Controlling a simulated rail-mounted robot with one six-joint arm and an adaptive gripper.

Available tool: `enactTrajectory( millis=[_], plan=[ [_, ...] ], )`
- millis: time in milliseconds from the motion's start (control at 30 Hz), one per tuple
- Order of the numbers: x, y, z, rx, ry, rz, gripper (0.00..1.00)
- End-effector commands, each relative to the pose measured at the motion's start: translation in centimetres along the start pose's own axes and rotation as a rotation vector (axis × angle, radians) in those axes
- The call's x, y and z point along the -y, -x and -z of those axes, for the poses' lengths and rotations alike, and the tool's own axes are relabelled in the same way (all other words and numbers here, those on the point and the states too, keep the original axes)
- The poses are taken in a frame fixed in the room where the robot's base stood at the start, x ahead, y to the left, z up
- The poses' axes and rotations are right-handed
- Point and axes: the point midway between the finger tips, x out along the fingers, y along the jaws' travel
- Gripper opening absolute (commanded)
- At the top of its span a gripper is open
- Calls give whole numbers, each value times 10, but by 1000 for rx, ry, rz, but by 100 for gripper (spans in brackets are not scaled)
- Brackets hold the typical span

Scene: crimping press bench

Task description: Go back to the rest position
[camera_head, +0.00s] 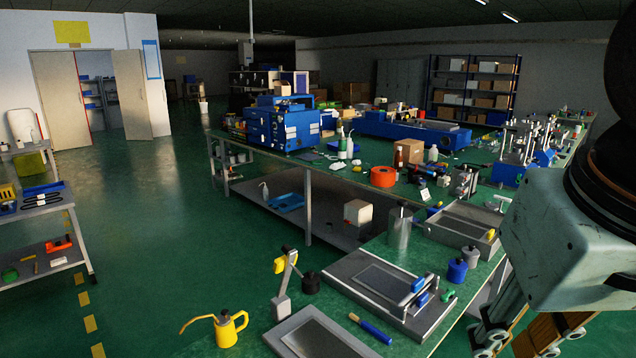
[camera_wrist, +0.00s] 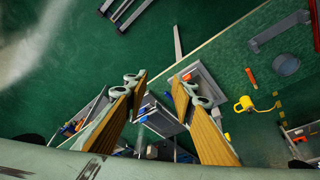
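My gripper (camera_wrist: 160,84) shows in the wrist view with its two wood-coloured fingers spread apart. Nothing is held between them. In the head view my arm fills the right edge, and part of the gripper shows at the lower right, above or beside the near bench; its exact height cannot be told. The green-topped bench (camera_head: 468,312) runs below and to the left of it. A grey plate fixture with a blue handle (camera_head: 385,283) lies on this bench.
A yellow oil can (camera_head: 227,329), a small lever press (camera_head: 283,290) and a blue-handled tool (camera_head: 371,329) stand or lie on the near bench. A blue machine (camera_head: 283,124) stands farther back. Open green floor (camera_head: 180,215) lies at left.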

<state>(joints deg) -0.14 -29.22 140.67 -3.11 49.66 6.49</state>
Motion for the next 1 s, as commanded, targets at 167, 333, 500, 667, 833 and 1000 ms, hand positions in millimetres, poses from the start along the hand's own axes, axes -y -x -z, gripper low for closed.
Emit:
enactTrajectory(
  millis=[167, 333, 500, 667, 833, 1000],
  plan=[
    [5, 6, -25, -7, 43, 22, 24],
    [8, 9, -39, -10, 68, 36, 24],
    [9, 10, -43, -11, 77, 40, 24],
    [9, 10, -43, -10, 77, 40, 24],
    [9, 10, -43, -11, 77, 40, 24],
    [9, 10, -43, -11, 77, 40, 24]
  ],
)
